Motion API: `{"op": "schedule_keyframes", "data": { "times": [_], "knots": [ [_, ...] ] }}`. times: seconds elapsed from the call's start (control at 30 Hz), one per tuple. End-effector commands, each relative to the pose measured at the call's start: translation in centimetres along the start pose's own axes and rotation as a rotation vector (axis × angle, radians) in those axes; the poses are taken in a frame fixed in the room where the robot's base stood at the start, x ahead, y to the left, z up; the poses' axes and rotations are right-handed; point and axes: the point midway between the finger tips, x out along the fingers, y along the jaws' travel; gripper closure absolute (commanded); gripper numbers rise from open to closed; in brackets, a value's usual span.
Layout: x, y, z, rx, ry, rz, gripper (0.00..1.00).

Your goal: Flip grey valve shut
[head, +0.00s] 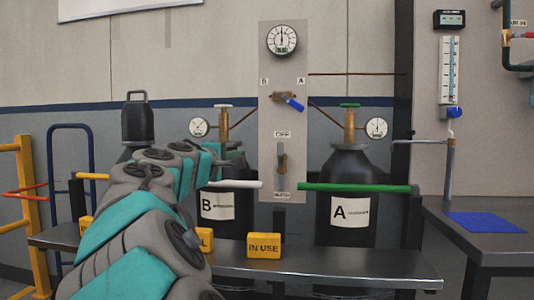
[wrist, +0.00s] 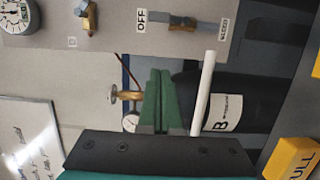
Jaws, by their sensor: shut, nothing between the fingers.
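The grey valve (head: 282,158) is on the lower part of the tall grey panel, between the OFF label above it and another label below. Its grey handle looks in line with the panel's long side. In the wrist view, which is turned sideways, the grey valve (wrist: 181,22) is at the top. My gripper (head: 222,163) is shut and empty, left of the panel and in front of cylinder B. In the wrist view my gripper's green fingers (wrist: 160,88) are together, apart from the valve.
Cylinder B (head: 212,207) and cylinder A (head: 345,210) stand behind a white bar (head: 236,184) and a green bar (head: 355,188). A blue-handled valve (head: 290,101) is higher on the panel. A yellow IN USE block (head: 264,245) sits on the dark bench (head: 330,268).

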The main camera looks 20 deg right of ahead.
Motion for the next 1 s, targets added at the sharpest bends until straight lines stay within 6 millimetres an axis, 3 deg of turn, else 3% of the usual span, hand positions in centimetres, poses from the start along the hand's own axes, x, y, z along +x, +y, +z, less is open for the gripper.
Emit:
{"op": "schedule_keyframes", "data": {
  "times": [0.47, 1.0],
  "knots": [
    [0.7, 0.2, -0.1, -0.003, 0.001, 0.004, 1.00],
    [9.1, 0.1, -0.1, -0.003, 0.000, 0.002, 1.00]
  ]
}}
